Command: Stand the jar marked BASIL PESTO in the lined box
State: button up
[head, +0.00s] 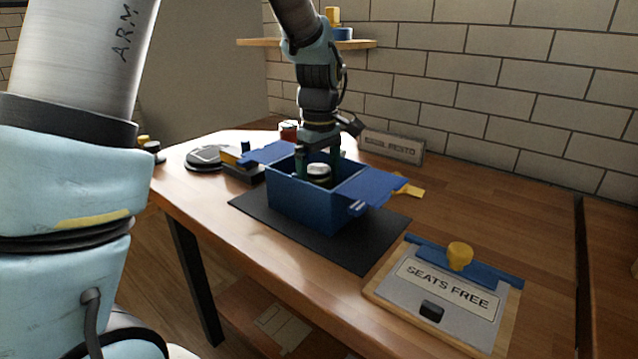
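The blue box (312,212) stands open on a black mat on the wooden table, with its flaps spread to the sides. A jar with a white lid (318,169) and a dark body is upright inside the box opening; its lower part is hidden by the front wall. I cannot read its label. My gripper (318,166) points down into the box, one finger on each side of the jar. I cannot tell whether the fingers touch it. A grey sign (391,146) behind the box carries small text that seems to end in PESTO. The box's lining is not clearly visible.
A dark round item (207,157) lies at the left. A SEATS FREE board (445,287) with a yellow knob (460,256) lies at the front right. Bare table (500,215) extends to the right.

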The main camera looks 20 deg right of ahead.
jog(key=shift+r+p, duration=3.7)
jog(key=shift+r, duration=0.95)
jog(key=shift+a+f, duration=0.1)
jog(key=s+a+f+m, duration=0.1)
jog(key=a+m, duration=0.1)
jog(key=a, duration=0.8)
jog(key=s+a+f+m+t, duration=0.1)
jog(key=a+m, duration=0.1)
jog(key=a, duration=0.8)
jog(key=s+a+f+m, duration=0.1)
jog(key=a+m, duration=0.1)
jog(key=a, duration=0.8)
jog(key=shift+s+f+t, duration=0.2)
jog(key=shift+s+t, duration=0.1)
jog(key=shift+s, duration=0.1)
